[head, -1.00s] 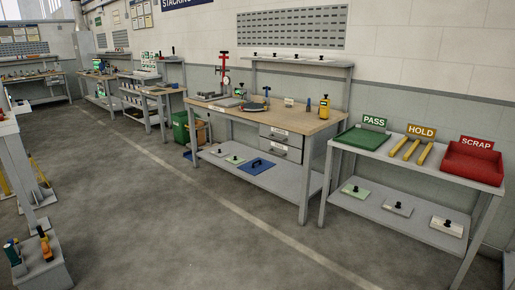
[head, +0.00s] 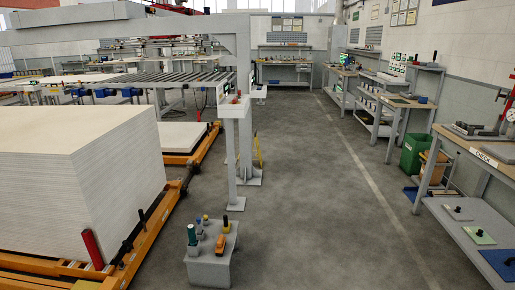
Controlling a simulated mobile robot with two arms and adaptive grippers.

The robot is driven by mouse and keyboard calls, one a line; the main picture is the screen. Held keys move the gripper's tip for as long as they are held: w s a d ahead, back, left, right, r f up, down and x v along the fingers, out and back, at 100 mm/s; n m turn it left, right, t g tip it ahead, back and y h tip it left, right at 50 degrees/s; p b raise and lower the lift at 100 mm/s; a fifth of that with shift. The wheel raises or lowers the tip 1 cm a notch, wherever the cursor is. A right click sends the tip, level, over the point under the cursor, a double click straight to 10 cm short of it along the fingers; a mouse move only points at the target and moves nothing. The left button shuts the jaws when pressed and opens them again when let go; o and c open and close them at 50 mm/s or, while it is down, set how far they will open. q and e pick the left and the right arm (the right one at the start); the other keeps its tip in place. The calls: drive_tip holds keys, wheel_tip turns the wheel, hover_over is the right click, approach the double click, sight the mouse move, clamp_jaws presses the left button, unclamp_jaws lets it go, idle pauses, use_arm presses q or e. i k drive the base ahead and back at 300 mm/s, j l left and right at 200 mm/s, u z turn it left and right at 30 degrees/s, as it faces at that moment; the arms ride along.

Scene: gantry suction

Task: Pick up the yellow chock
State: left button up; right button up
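No thing is plainly recognisable as the yellow chock. A low grey stand (head: 208,268) on the floor, near the bottom left of centre, carries several small items. Among them is an orange-yellow item (head: 220,245) near its right front, too small to name for sure. A green bottle-like item (head: 191,236) stands at its left, and a small yellow-topped item (head: 205,220) is at its back. Neither of my grippers shows in the head view.
A tall stack of pale boards (head: 80,180) on an orange conveyor frame (head: 150,232) fills the left. A grey gantry post (head: 230,165) stands beyond the stand. Workbenches line the right wall, with a green bin (head: 412,155) beside one. The floor between is clear.

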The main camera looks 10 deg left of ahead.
sight(227, 225)
drive_tip(key=i+j, duration=0.25)
drive_tip(key=i, duration=0.25)
drive_tip(key=i+j+u, duration=0.1)
drive_tip(key=i, duration=0.4)
drive_tip(key=i+j, duration=0.3)
drive_tip(key=i, duration=0.15)
drive_tip(key=u, duration=0.05)
